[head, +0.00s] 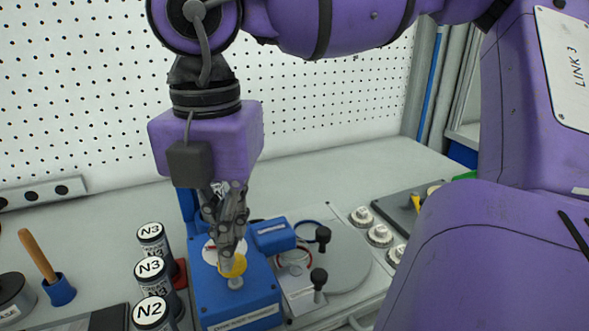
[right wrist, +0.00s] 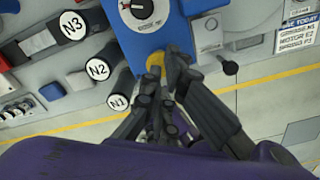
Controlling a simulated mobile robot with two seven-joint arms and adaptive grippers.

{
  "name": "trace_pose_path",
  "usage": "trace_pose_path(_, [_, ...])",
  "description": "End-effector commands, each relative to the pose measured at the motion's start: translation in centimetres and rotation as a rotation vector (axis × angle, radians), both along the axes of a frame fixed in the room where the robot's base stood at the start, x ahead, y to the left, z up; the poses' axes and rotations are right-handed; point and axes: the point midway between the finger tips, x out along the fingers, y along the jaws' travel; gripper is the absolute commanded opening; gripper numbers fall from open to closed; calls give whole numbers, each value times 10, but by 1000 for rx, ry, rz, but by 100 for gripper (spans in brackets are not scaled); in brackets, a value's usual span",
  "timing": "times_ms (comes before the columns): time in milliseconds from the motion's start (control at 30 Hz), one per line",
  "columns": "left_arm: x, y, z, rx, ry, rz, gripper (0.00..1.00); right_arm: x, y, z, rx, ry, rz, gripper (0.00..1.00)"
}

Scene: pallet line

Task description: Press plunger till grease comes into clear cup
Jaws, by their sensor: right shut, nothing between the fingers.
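A blue bench unit (head: 230,308) stands in front of me with a round dial on top, and the dial also shows in the right wrist view (right wrist: 137,9). A yellow plunger knob (head: 235,267) stands on the unit above a short pale stem. It also shows in the right wrist view (right wrist: 156,60). My right gripper (head: 232,248) is shut and empty, pointing down, with its fingertips at the top of the knob. I cannot tell whether they touch it. I cannot make out a clear cup or any grease. My left gripper is not in view.
Black canisters with white N-labelled lids (head: 150,268) stand close left of the unit. A blue block (head: 273,235) and a grey round plate (head: 340,262) with black knobs lie to its right. A wooden-handled tool (head: 38,256) stands in a blue holder at left.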

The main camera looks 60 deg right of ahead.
Motion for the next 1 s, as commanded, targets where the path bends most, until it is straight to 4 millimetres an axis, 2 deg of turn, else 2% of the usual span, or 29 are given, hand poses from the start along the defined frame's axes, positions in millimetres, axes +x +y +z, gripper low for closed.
trace_pose_path(367, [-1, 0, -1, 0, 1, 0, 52, 0, 0, -1, 0, 0, 0, 0])
trace_pose_path(1000, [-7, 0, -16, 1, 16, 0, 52, 0, 0, -22, 0, 0, 1, 0])
